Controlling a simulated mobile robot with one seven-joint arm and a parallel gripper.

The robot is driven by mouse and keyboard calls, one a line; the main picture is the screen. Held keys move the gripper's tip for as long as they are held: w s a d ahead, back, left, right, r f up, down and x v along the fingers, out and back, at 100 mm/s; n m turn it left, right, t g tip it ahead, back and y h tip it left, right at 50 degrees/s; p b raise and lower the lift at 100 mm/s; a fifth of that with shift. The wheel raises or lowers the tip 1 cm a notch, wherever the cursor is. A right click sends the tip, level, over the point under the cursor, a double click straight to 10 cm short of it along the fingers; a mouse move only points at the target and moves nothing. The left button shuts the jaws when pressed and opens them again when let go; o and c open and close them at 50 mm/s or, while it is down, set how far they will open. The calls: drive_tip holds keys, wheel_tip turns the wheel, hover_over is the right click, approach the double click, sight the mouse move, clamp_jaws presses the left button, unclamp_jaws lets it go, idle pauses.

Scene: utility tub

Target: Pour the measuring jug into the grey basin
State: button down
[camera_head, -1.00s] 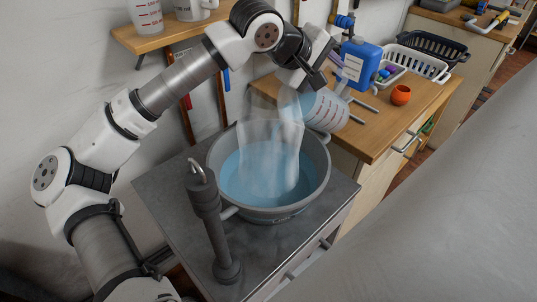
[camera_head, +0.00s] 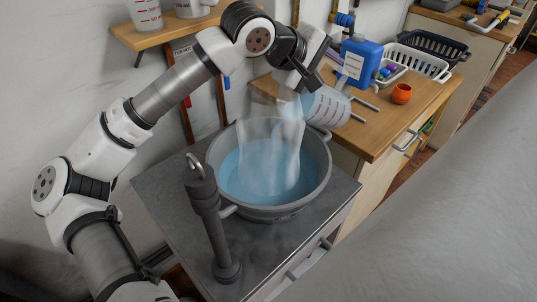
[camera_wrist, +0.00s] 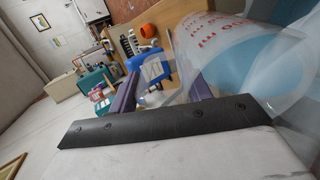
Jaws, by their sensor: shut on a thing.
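The measuring jug (camera_head: 325,106) is clear with red markings and is tilted over the right rim of the grey basin (camera_head: 323,182). A stream of bluish liquid (camera_head: 290,140) falls from it into the basin, which holds blue liquid. My gripper (camera_head: 309,86) is shut on the jug, above and to the right of the basin. The jug also fills the upper right of the wrist view (camera_wrist: 215,45), with its red print and some blue liquid showing. The exact finger contact is partly hidden in the head view.
A grey tap-like post (camera_head: 208,220) stands at the basin's front left. To the right, a wooden counter (camera_head: 375,135) holds a blue canister (camera_head: 360,62), an orange cup (camera_head: 401,93) and a white basket (camera_head: 417,62). A wall shelf (camera_head: 165,38) hangs at the upper left.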

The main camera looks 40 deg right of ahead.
drive_tip(key=shift+a+h+b, duration=0.65)
drive_tip(key=shift+h+b, duration=0.05)
drive_tip(key=shift+b, duration=0.1)
idle(1.4)
drive_tip(key=shift+w+a+f+h+b, duration=0.15)
drive_tip(key=shift+a+h+b, duration=0.7)
drive_tip(key=shift+b, duration=1.7)
